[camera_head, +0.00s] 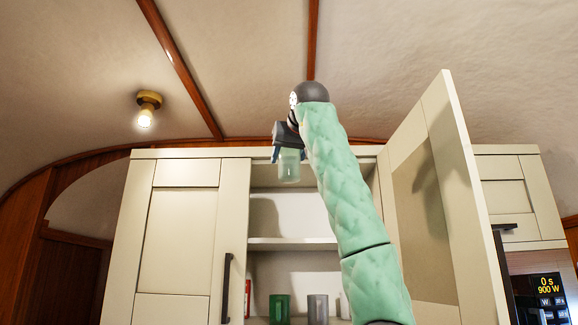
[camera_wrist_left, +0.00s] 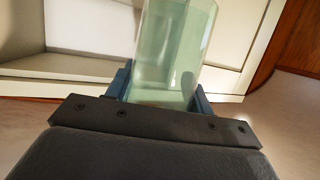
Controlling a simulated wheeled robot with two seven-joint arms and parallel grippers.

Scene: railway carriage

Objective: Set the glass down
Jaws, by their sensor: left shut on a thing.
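A pale green, see-through glass (camera_head: 289,170) hangs upright from my left gripper (camera_head: 289,157), by the top edge of an open wall cabinet. My left gripper is shut on it. In the left wrist view the glass (camera_wrist_left: 172,50) sits between the two blue fingers of the gripper (camera_wrist_left: 160,88). The glass is in the air, and nothing shows under it. I cannot tell how far it is from the cabinet opening. My right gripper is not in view.
The open cabinet has a middle shelf (camera_head: 292,244) with clear visible room. Below stand a green cup (camera_head: 279,307), a grey cup (camera_head: 317,307) and a red item (camera_head: 247,298). The open door (camera_head: 445,200) stands out on the right, near my arm. A lamp (camera_head: 148,108) hangs at upper left.

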